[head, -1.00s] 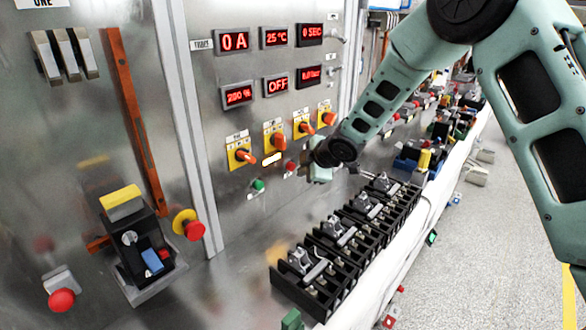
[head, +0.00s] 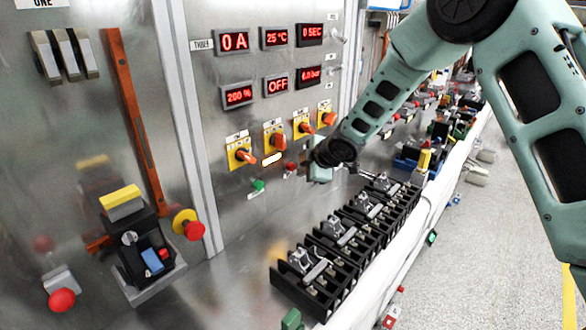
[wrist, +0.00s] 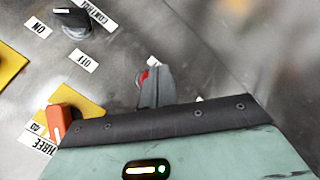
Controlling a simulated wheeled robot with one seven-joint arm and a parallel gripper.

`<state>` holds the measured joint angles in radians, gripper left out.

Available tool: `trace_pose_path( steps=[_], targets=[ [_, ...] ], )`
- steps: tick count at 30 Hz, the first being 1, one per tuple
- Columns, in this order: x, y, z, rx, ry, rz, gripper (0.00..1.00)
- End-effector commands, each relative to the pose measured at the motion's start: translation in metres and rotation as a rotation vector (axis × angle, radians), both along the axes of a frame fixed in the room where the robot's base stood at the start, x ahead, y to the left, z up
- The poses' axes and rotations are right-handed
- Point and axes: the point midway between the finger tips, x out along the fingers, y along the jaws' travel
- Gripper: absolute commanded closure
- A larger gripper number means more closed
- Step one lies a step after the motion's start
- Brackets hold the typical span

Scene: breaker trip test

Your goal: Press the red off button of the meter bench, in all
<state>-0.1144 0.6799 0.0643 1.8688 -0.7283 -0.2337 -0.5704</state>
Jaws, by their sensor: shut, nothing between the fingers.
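The meter bench panel (head: 215,130) stands upright with red displays, yellow-backed orange switches and small buttons. The red button (head: 290,167) is low on the panel, right of the green button (head: 258,185). My gripper (head: 304,172) is shut and empty, with its fingertips close beside the red button. In the wrist view, the shut fingertips (wrist: 156,82) cover most of the red button (wrist: 144,76), and only a red sliver shows at their left. I cannot tell whether they touch it.
A row of black terminal blocks (head: 340,240) stands on the bench below my gripper. Orange rotary switches (head: 278,140) are just above. Two larger red mushroom buttons, one on a yellow base (head: 194,230) and one at lower left (head: 61,299), are well apart from my gripper.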

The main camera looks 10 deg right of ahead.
Motion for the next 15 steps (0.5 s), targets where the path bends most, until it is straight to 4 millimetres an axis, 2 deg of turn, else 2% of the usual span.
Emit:
trace_pose_path(
  steps=[15],
  targets=[
    [0.0065,0.0049,0.0001,0.000,0.000,0.000,1.00]
  ],
)
